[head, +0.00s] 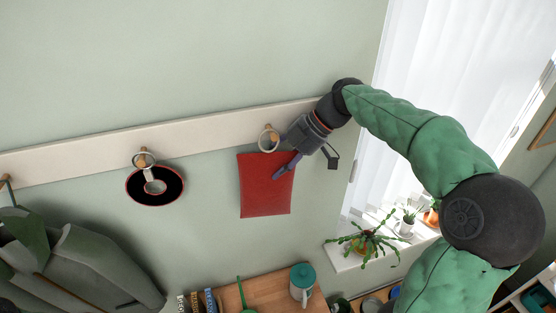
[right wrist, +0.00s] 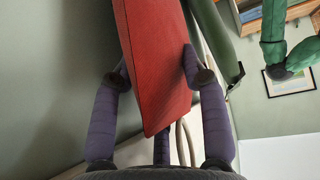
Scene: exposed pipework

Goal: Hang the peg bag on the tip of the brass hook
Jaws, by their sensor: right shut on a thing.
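The red peg bag (head: 266,190) hangs flat and nearly upright just below the white rail. Its pale ring (head: 262,145) stands above its top edge. The brass hook (head: 269,128) on the rail overlaps the top of the ring in the head view; I cannot tell whether the ring is around the tip or in front of it. My right gripper (head: 284,165) is shut on the bag's upper right corner. In the right wrist view the bag (right wrist: 155,60) lies between the purple fingers (right wrist: 156,68), and part of the ring shows below it. My left gripper is not in view.
The white rail (head: 210,130) crosses the wall. A black oval item with a red rim (head: 137,190) hangs on another hook to the left, and grey-green coats (head: 70,255) hang farther left. Below stand a teal-lidded mug (head: 301,285) and a windowsill plant (head: 367,241).

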